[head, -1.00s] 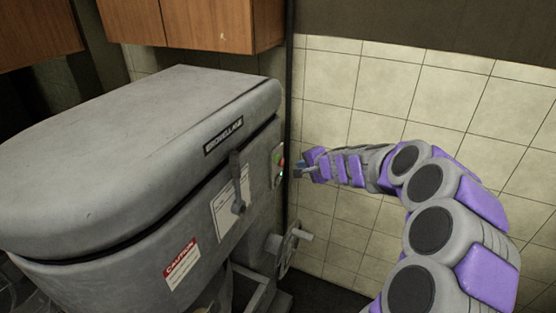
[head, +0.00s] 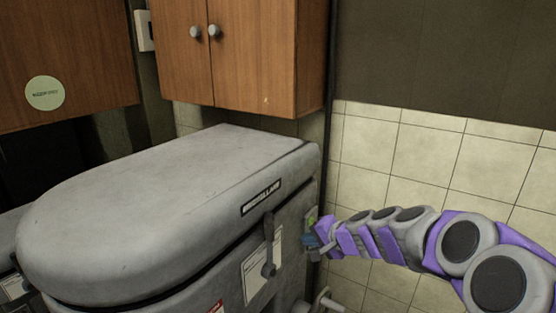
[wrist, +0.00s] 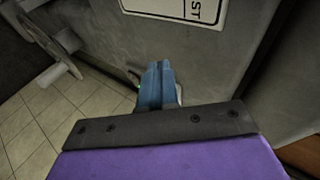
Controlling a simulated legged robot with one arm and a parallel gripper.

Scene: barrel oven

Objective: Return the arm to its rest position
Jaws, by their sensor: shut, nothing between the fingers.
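My arm, grey with purple pads, reaches in from the right in the head view. My gripper (head: 312,241) is at its end, beside the right end of the grey barrel oven (head: 150,215). In the wrist view the blue fingers of my gripper (wrist: 158,82) are together with nothing held. The oven's grey side wall (wrist: 245,50) fills much of that view behind the fingers. I cannot tell whether the fingertips touch the oven. The control panel near the fingers is mostly hidden by my gripper in the head view.
A dark lever (head: 268,246) sticks out of the oven's front. A handwheel (head: 322,302) is low at its right end, also at the upper left of the wrist view (wrist: 45,45). Wooden cabinets (head: 240,55) hang above the oven. A tiled wall (head: 440,155) stands behind my arm.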

